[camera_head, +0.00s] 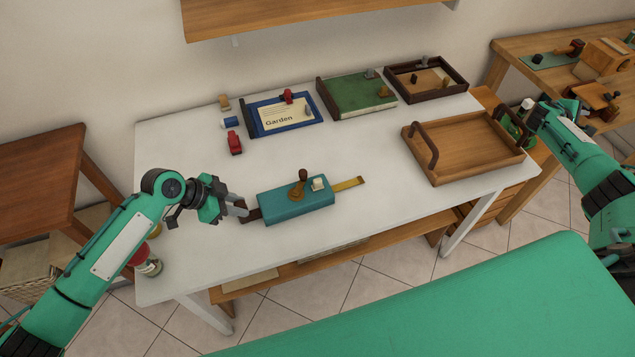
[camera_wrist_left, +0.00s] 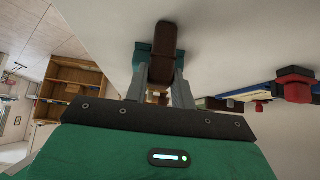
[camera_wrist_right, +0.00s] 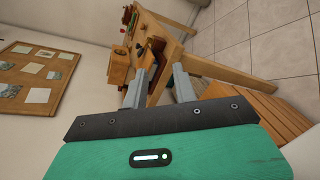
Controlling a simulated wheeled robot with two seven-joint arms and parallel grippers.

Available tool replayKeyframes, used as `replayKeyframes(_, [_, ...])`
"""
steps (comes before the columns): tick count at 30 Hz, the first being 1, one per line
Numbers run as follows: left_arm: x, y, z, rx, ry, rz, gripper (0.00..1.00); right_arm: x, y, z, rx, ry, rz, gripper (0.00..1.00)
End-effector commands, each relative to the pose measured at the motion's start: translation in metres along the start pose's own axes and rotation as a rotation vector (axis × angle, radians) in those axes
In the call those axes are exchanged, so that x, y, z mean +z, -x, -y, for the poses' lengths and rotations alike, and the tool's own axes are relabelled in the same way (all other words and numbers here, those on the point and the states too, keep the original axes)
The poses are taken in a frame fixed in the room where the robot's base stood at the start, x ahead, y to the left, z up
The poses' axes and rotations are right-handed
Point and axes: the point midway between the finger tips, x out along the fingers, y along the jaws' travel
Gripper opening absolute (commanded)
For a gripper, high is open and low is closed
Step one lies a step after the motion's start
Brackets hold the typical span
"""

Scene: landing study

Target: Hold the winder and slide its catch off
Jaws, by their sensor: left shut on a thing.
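The winder (camera_head: 297,204) is a teal block on the white table near its front edge. It has a brown grip at its left end, a brown upright knob (camera_head: 299,184) on top, and a yellow strip (camera_head: 348,184) out of its right end. A small cream piece (camera_head: 319,184), perhaps the catch, sits beside the knob. My left gripper (camera_head: 240,209) is shut on the brown grip, which shows between its fingers in the left wrist view (camera_wrist_left: 160,82). My right gripper (camera_wrist_right: 160,85) is open and empty, away to the right past the wooden tray.
A wooden tray (camera_head: 463,165) with dark handles stands at the table's right. A blue tray (camera_head: 251,120), green book-like box (camera_head: 357,96) and dark tray (camera_head: 456,72) line the back. A red piece (camera_head: 234,143) lies left. The table right of the winder is clear.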

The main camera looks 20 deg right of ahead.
Motion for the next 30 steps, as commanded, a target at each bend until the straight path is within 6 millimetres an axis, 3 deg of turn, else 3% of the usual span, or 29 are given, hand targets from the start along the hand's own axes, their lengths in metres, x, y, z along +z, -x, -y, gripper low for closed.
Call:
replayKeyframes(1, [0.0, 0.0, 0.0, 0.0, 0.0, 0.0, 0.0, -0.007, 0.009, -0.026, 0.016, 0.012, -0.031, 0.28])
replayKeyframes(9, [0.0, 0.0, 0.0, 0.0, 0.0, 0.0, 0.0, -0.031, 0.063, -0.148, 0.124, 0.133, -0.168, 0.28])
replayKeyframes(13, [0.0, 0.0, 0.0, 0.0, 0.0, 0.0, 0.0, -0.058, 0.109, -0.185, 0.15, 0.172, -0.272, 0.28])
replayKeyframes(19, [0.0, 0.0, 0.0, 0.0, 0.0, 0.0, 0.0, -0.121, 0.185, -0.165, 0.063, 0.178, -0.462, 0.28])
replayKeyframes(24, [0.0, 0.0, 0.0, 0.0, 0.0, 0.0, 0.0, -0.167, 0.249, -0.131, -0.041, 0.188, -0.611, 0.28])
replayKeyframes(30, [0.0, 0.0, 0.0, 0.0, 0.0, 0.0, 0.0, -0.207, 0.33, -0.088, -0.167, 0.226, -0.782, 0.28])
